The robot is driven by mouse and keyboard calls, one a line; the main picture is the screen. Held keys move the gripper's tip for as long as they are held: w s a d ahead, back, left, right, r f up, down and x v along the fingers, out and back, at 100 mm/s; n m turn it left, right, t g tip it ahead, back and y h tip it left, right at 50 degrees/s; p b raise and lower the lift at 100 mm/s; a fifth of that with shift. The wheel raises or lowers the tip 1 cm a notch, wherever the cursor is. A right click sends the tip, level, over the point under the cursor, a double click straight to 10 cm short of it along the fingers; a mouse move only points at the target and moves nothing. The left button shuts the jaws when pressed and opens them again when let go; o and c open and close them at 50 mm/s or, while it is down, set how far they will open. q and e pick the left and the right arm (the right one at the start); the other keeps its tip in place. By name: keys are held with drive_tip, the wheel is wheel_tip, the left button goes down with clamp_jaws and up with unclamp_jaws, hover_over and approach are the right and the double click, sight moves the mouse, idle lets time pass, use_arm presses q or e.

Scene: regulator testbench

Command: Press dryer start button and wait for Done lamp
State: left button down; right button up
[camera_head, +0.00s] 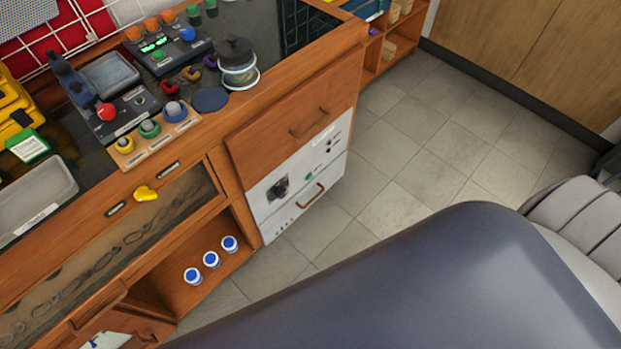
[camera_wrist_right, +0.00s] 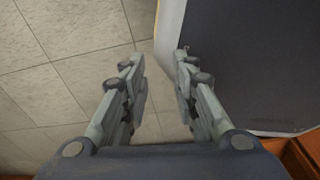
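A white-fronted unit (camera_head: 297,190) is built into the bench below a wooden drawer, at the middle of the head view. It has a dark panel (camera_head: 277,188), a small green spot (camera_head: 308,178), a few small dark marks and a handle (camera_head: 311,196). I cannot read its labels or tell which spot is a start button or Done lamp. My right gripper (camera_wrist_right: 157,62) is open and empty in the right wrist view, with floor tiles between its fingers. It does not show in the head view. My left gripper is in neither view.
The bench top holds a control box with green displays (camera_head: 153,43), a box with a red knob (camera_head: 115,113), a glass jar (camera_head: 238,65) and a grey tray (camera_head: 38,197). Blue-capped jars (camera_head: 211,259) stand on the lower shelf. Tiled floor (camera_head: 440,150) is clear to the right.

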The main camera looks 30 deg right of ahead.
clamp_jaws()
idle(1.0)
